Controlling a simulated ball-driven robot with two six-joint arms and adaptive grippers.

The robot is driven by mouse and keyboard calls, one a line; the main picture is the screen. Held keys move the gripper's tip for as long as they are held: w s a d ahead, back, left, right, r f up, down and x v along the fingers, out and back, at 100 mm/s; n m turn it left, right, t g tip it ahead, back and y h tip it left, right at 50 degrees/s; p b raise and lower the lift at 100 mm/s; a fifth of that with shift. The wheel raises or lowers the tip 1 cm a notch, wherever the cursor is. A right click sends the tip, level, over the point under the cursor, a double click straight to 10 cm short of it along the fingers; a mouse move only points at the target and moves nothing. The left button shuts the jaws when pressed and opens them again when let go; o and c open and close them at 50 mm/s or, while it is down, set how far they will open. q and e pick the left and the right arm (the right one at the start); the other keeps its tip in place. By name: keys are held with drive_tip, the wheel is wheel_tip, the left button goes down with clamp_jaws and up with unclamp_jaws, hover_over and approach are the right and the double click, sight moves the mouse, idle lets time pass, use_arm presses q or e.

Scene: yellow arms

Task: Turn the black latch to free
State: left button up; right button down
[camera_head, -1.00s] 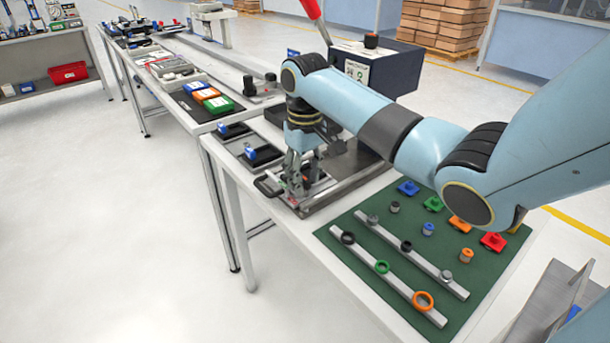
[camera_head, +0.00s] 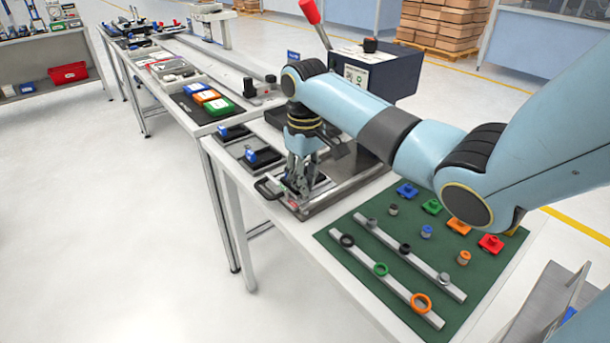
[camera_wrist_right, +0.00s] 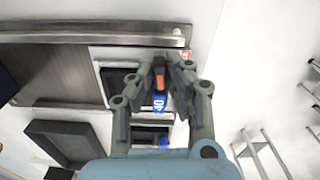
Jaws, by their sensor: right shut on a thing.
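My right gripper (camera_head: 299,185) points down at the metal fixture (camera_head: 318,202) on the near end of the bench. It is shut on a dark piece that I take for the black latch, mostly hidden by the fingers. In the right wrist view, the fingers (camera_wrist_right: 172,64) close around a narrow dark part with an orange mark and a blue label (camera_wrist_right: 160,101) reading 40 next to it. A small red mark (camera_wrist_right: 185,55) shows just beside the fingertips. A black loop handle (camera_head: 267,188) sticks out at the fixture's front left. My left gripper is not in view.
A dark box with a red-tipped lever (camera_head: 310,11) stands behind the fixture. Black trays with blue parts (camera_head: 262,155) lie to its left. A green mat (camera_head: 385,290) with rails, rings and coloured blocks lies to the right. The floor at left is clear.

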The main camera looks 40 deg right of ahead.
drive_tip(key=n+p, duration=0.3)
drive_tip(key=n, duration=0.1)
drive_tip(key=shift+r+p, duration=0.2)
drive_tip(key=shift+p, duration=0.15)
drive_tip(key=n+p, duration=0.2)
drive_tip(key=n, duration=0.2)
drive_tip(key=shift+n+p, duration=0.3)
drive_tip(key=shift+p, duration=0.05)
drive_tip(key=n+p, duration=0.1)
drive_tip(key=n, duration=0.3)
drive_tip(key=shift+f+n+p, duration=0.1)
drive_tip(key=shift+n+p, duration=0.55)
drive_tip(key=shift+n, duration=1.45)
drive_tip(key=shift+f, duration=0.1)
drive_tip(key=c, duration=1.3)
unclamp_jaws()
